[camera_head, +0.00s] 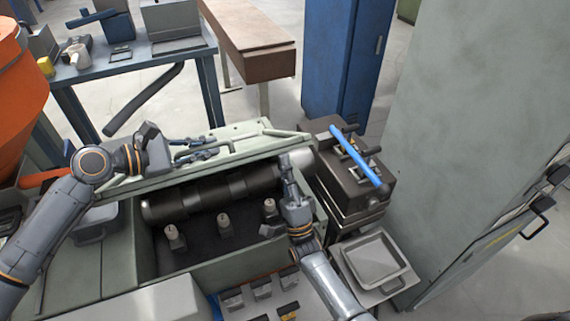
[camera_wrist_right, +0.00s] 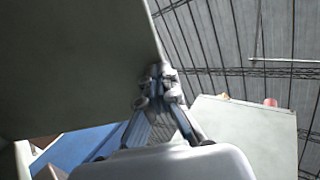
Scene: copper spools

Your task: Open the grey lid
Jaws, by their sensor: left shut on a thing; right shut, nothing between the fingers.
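The grey lid (camera_head: 253,131) is a pale grey-green panel along the back of the machine, raised clear of the bay in front of it. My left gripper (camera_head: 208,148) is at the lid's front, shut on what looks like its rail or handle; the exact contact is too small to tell. My right gripper (camera_head: 284,162) is shut and empty over the right end of the bay, fingers pointing towards the lid. In the right wrist view its closed fingers (camera_wrist_right: 156,72) are by the edge of a large grey panel (camera_wrist_right: 70,60), probably the lid; I cannot tell if they touch.
The open bay holds a dark roller (camera_head: 215,192) and several grey pegs (camera_head: 223,222). A dark box with a blue bar (camera_head: 358,155) and a grey tray (camera_head: 372,262) stand right of the machine. A tall grey cabinet (camera_head: 480,130) limits the right side.

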